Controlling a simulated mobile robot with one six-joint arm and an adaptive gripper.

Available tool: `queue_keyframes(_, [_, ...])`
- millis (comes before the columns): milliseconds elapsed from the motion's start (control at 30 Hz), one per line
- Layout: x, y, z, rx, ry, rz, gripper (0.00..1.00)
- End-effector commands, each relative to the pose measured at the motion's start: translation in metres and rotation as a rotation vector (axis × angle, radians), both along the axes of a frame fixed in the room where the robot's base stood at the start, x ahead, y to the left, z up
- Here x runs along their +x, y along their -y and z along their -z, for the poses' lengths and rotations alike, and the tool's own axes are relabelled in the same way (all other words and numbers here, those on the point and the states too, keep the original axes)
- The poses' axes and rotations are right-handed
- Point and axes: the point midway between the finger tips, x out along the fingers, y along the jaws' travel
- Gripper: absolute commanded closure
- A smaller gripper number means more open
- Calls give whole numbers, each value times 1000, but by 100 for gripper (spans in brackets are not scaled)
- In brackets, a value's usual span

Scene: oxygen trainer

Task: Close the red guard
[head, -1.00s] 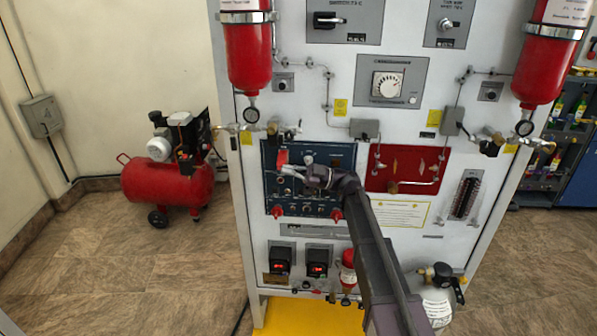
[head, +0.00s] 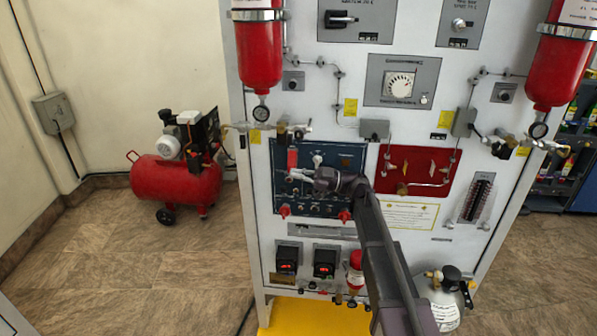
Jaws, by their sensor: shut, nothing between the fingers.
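The red guard (head: 292,159) is a small red piece at the upper left of the blue control panel (head: 346,155). It looks upright, but its exact angle is too small to tell. My gripper (head: 291,175) reaches in from the lower right, in front of the panel. Its fingers point left and are shut with nothing between them. The fingertips are at or just below the guard's lower end; I cannot tell if they touch it. My gripper and wrist hide part of the panel's middle.
Two red knobs (head: 285,211) (head: 344,216) sit along the panel's lower edge. A red panel (head: 417,165) with piping is to the right. Red cylinders (head: 258,55) (head: 553,65) hang at both sides. A red compressor (head: 175,182) stands on the floor at left.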

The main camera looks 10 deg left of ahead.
Motion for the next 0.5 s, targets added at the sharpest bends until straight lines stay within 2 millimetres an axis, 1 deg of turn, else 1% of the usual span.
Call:
queue_keyframes(167, [-15,14,21,-143,-92,-6,100])
queue_keyframes(267, [-27,27,40,-275,-183,0,100])
queue_keyframes(367, [-40,44,65,-435,-300,25,100])
queue_keyframes(500, [-58,74,100,-658,-483,95,100])
